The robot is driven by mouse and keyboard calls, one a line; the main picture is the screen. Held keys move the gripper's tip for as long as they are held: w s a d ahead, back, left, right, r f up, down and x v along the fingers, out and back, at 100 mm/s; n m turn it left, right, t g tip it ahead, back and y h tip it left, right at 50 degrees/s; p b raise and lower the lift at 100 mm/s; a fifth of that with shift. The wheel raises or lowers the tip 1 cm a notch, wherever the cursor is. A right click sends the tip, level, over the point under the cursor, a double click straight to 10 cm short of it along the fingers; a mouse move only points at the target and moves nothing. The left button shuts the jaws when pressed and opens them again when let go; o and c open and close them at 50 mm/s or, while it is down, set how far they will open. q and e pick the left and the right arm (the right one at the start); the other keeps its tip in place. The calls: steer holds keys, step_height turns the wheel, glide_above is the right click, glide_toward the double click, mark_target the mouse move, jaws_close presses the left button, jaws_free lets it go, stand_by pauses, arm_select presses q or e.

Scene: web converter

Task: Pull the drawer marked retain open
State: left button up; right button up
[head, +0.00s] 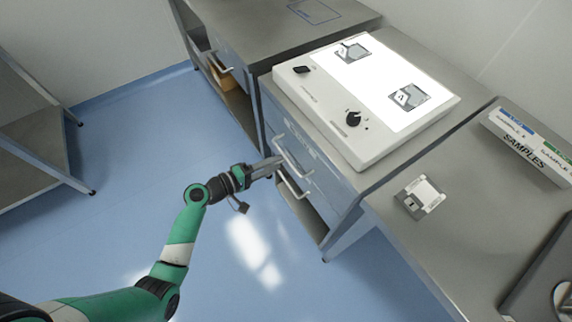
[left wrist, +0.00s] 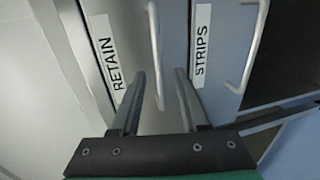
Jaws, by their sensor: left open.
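The drawer marked RETAIN (left wrist: 105,50) shows its white label in the left wrist view, with a pale bar handle (left wrist: 155,50) beside the label. In the head view it is the upper drawer (head: 322,172) under the light box, and its front looks flush with the cabinet. My left gripper (head: 276,161) is open at this upper handle. In the left wrist view the handle runs between the two fingers of the gripper (left wrist: 160,75); I cannot tell whether they touch it. My right gripper is not in view.
The drawer marked STRIPS (left wrist: 202,45) is below, with its own handle (head: 293,187) close to my gripper. A white light box (head: 340,128) stands on the counter above. The blue floor (head: 120,220) in front is clear.

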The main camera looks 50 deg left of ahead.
mark_target(286, 157)
arm_select(q)
steer(key=b+x, duration=0.1)
steer(key=x, duration=0.4)
steer(key=shift+r, duration=0.1)
jaws_close()
stand_by(1.2)
